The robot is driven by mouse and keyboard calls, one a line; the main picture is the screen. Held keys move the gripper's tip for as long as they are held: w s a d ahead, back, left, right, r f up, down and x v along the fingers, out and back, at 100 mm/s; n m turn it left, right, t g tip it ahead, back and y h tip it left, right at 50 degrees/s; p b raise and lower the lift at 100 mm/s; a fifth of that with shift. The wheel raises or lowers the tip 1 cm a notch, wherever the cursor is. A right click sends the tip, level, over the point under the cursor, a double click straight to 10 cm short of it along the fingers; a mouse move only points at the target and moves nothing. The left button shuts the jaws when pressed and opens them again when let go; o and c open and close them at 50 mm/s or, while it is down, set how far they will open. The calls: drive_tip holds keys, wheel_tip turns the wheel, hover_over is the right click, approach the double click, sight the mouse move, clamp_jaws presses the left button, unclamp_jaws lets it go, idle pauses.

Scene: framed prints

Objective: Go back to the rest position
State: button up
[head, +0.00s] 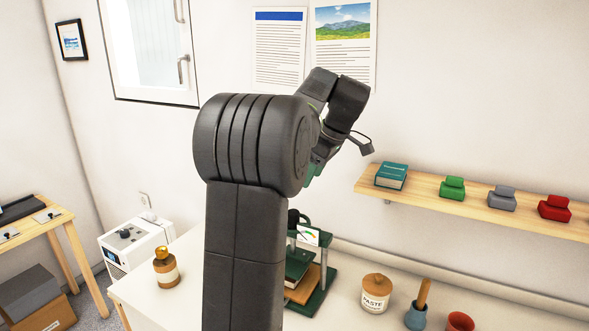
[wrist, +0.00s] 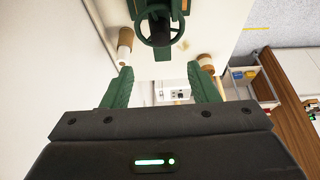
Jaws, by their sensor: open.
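My gripper (wrist: 160,72) is open in the wrist view, its two green fingers apart with nothing between them. In the head view my dark arm rises through the middle and bends toward the wall, and only a bit of green finger (head: 313,172) shows beside it. A green press (head: 318,285) stands on the white table below my arm, partly hidden by it. The press shows with its handwheel (wrist: 155,32) at the top of the wrist view, beyond the fingertips and apart from them.
A wooden shelf (head: 420,200) on the right bears a teal book (head: 391,175) and green, grey and red blocks. A brown bottle (head: 166,267), a paste jar (head: 375,293) and a blue pot (head: 416,315) stand on the table. Two prints hang behind my arm.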

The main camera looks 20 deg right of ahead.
drive_tip(key=p+x, duration=0.1)
drive_tip(key=x, duration=1.3)
drive_tip(key=shift+r, duration=0.15)
